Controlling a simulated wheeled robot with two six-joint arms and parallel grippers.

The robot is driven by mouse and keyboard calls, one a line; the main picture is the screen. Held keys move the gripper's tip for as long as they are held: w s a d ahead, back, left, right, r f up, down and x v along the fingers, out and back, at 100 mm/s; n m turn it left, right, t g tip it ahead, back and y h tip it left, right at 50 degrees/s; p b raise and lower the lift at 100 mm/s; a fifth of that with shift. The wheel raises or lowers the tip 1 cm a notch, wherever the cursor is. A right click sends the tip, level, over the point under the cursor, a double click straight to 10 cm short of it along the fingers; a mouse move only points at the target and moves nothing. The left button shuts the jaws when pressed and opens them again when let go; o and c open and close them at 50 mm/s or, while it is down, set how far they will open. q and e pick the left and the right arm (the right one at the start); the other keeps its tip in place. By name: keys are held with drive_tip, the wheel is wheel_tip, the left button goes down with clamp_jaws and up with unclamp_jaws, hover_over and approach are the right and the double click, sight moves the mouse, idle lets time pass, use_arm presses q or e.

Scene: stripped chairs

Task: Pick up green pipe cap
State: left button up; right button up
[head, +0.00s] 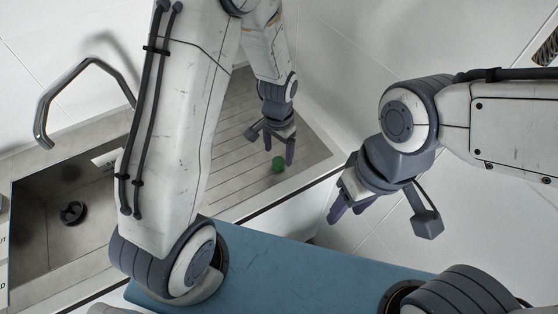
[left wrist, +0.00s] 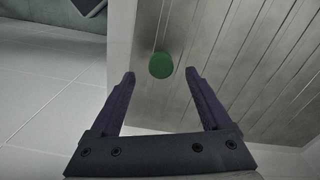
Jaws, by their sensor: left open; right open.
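The green pipe cap (head: 278,164) is a small round piece on the ribbed metal drainboard, near its front edge. My left gripper (head: 280,158) is just behind and above it, fingers pointing down. In the left wrist view the green pipe cap (left wrist: 161,65) shows ahead of the fingertips, roughly centred between the two purple fingers of my left gripper (left wrist: 158,75). The left gripper is open and empty and does not appear to touch the cap. My right gripper (head: 345,208) hangs to the right, away from the drainboard, with nothing seen in it.
The ribbed drainboard (head: 235,122) is otherwise clear around the cap. A sink basin (head: 100,190) with a dark drain (head: 73,212) lies to the left, with a curved metal faucet (head: 58,88) behind it. White tiled walls (head: 345,50) stand close behind the drainboard.

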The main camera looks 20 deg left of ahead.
sight(278, 161)
use_arm(q)
drive_tip(key=shift+w+f+p, duration=0.1)
drive_tip(key=shift+f+p, duration=0.35)
drive_tip(key=shift+f, duration=1.4)
drive_tip(key=shift+c, duration=0.3)
clamp_jaws()
drive_tip(key=shift+r, duration=0.15)
